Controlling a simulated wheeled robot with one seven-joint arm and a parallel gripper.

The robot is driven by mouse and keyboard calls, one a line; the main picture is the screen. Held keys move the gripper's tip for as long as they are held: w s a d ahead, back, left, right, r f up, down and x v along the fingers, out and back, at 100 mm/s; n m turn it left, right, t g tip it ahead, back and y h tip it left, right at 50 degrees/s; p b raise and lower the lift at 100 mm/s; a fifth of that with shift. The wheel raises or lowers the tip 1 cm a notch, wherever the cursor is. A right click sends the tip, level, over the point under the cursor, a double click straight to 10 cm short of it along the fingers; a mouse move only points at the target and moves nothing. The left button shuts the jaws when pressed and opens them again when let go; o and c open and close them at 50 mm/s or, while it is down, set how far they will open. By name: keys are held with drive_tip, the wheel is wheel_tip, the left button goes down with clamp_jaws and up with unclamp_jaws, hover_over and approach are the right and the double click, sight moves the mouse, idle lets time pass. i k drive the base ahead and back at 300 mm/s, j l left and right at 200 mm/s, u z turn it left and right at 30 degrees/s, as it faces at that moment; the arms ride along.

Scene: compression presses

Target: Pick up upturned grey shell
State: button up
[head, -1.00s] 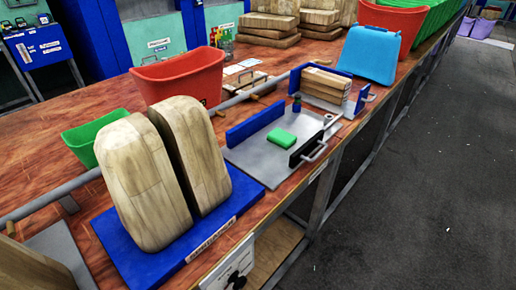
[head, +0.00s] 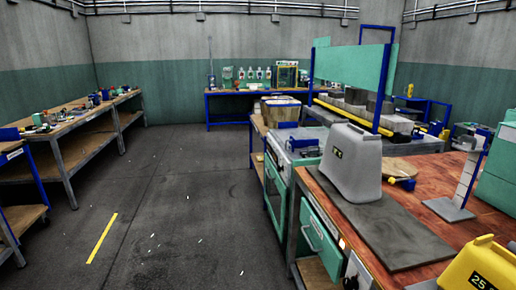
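A grey shell (head: 352,168), like a tapered bin standing upside down, rests with its wide rim down on a dark grey board (head: 395,232). The board lies on a wooden-topped bench at the right of the head view. The shell's narrow end is up, and a small yellow and black label is on its side. My gripper is not visible in this view.
A yellow shell (head: 478,268) marked "25" is at the bottom right. A wooden bin (head: 281,110) stands farther back. The floor (head: 170,210) to the left is open.

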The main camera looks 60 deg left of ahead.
sight(352, 160)
drive_tip(key=i+u, duration=0.2)
drive_tip(key=u, duration=0.3)
drive_tip(key=i+u, duration=0.25)
drive_tip(key=u, duration=0.2)
drive_tip(key=i+l+u, duration=0.15)
drive_tip(key=u, duration=0.35)
drive_tip(key=i+l, duration=0.3)
drive_tip(key=z, duration=1.55)
drive_tip(key=u, duration=1.55)
drive_tip(key=i+j, duration=0.3)
drive_tip(key=j, duration=0.1)
